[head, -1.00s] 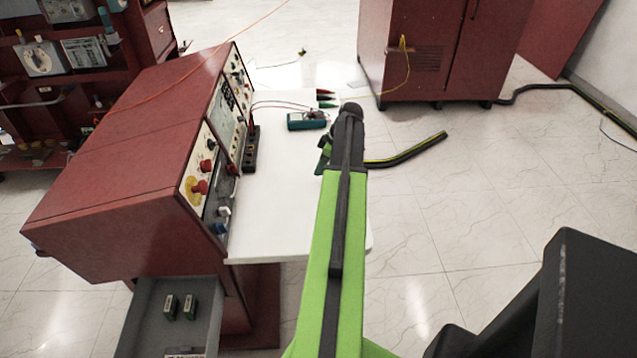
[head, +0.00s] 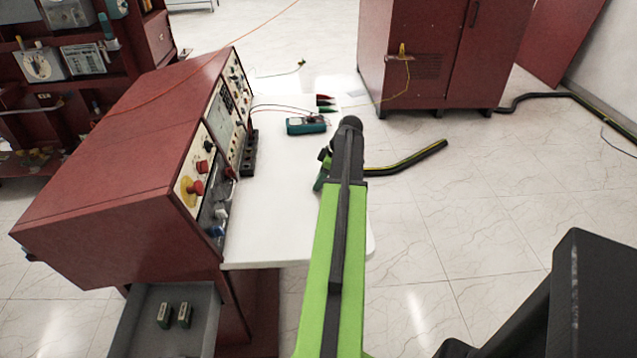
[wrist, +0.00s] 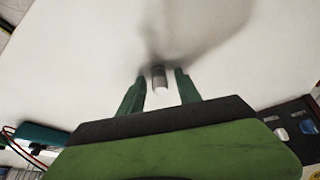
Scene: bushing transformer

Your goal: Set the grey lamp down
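The grey lamp (wrist: 159,77) is a small cylinder with a pale end, seen in the wrist view over the white tabletop. It sits between the two green fingers of my gripper (wrist: 160,82), with a narrow gap showing on each side, so the fingers look open around it. I cannot tell for sure whether its far end touches the table. In the head view my gripper (head: 322,174) is over the right part of the white table (head: 275,220); my arm hides the lamp there.
A red console (head: 120,170) with knobs stands along the table's left side. A teal multimeter (head: 306,126) and red and green probe-like pieces (head: 325,104) lie at the back. An open grey drawer (head: 200,335) is below left. The table's front middle is clear.

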